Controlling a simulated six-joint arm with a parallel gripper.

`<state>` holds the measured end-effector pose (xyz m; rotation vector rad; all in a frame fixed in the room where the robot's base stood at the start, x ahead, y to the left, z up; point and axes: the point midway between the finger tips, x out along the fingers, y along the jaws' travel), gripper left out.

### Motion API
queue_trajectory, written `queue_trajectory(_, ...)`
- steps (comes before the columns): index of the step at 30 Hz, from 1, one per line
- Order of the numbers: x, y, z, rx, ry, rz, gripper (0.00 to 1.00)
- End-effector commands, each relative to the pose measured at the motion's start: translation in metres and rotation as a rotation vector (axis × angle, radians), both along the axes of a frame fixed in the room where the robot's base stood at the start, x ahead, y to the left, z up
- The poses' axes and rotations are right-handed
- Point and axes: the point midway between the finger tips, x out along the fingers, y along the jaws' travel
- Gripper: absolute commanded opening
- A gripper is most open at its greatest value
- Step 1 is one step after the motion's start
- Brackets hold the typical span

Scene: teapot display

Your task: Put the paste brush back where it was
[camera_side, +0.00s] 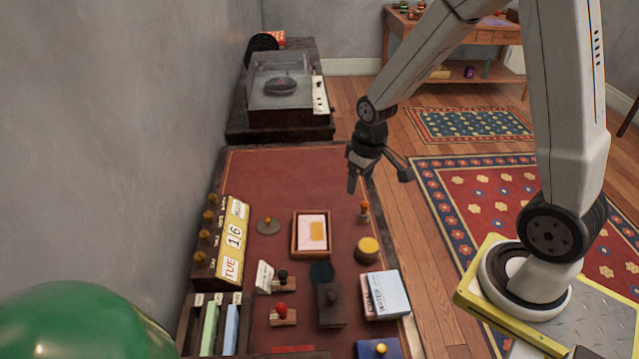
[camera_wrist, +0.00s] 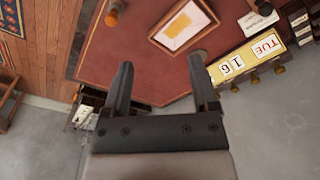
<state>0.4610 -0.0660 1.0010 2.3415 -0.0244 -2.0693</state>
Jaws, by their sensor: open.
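My gripper (camera_side: 352,184) is open and empty, above the far right part of the red desk top (camera_side: 290,172). In the wrist view its two fingers (camera_wrist: 160,62) stand apart with only red desk top between them. A small upright orange-brown piece (camera_side: 364,212) stands near the desk's right edge, a little nearer the camera than my gripper. It may be the paste brush, but I cannot tell. An orange-brown piece also shows at the top of the wrist view (camera_wrist: 113,12). A round pot with a yellow top (camera_side: 367,248) stands nearer the camera.
A framed tray with a pale sheet (camera_side: 296,240) lies mid-desk. A yellow calendar block (camera_side: 232,238) stands at the left. Stamps (camera_side: 282,314), a dark block (camera_side: 331,306) and stacked cards (camera_side: 386,294) fill the near side. The desk's far part is clear.

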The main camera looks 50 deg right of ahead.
Motion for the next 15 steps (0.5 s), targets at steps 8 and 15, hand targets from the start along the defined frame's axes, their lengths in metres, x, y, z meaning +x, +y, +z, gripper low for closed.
queue_trajectory(8,-0.045,0.049,0.026,0.011,-0.077,0.005,0.76)
queue_trajectory(15,-0.067,0.065,0.032,0.022,-0.107,0.003,0.76)
